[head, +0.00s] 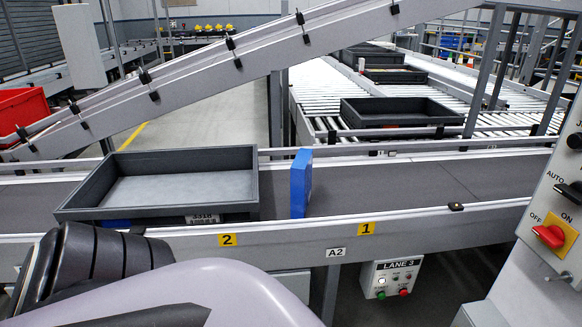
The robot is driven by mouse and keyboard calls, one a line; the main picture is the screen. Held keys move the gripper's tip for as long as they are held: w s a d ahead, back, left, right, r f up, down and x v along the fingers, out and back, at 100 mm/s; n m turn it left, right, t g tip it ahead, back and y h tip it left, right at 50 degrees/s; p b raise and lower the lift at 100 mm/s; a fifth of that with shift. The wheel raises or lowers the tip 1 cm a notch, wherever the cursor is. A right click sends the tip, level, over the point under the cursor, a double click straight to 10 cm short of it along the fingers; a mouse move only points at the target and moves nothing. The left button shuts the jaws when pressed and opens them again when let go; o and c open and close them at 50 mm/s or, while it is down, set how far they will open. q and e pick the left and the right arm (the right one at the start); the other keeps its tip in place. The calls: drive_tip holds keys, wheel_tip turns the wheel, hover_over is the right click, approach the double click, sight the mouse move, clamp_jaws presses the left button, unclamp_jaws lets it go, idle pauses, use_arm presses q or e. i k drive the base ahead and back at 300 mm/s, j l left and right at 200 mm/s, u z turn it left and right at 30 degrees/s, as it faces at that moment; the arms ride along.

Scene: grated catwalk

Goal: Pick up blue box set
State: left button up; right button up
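A blue box (301,184) stands upright on its narrow side on the dark conveyor belt (400,186), just right of a grey tray. A small strip of blue (116,224) shows at the tray's lower front edge; what it belongs to is hidden. A dark ribbed and pale grey part of my own arm fills the lower left of the head view. Neither gripper can be seen, and nothing of mine touches the blue box.
The grey tray (245,208) on the belt looks empty. A rail with labels 2 and 1 runs along the belt's front. A sloped conveyor (190,75) crosses above left. A control panel (557,205) stands close at right; a LANE 3 box (391,279) hangs below. The belt right of the box is clear.

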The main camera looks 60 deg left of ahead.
sight(301, 169)
drive_tip(key=u, duration=1.8)
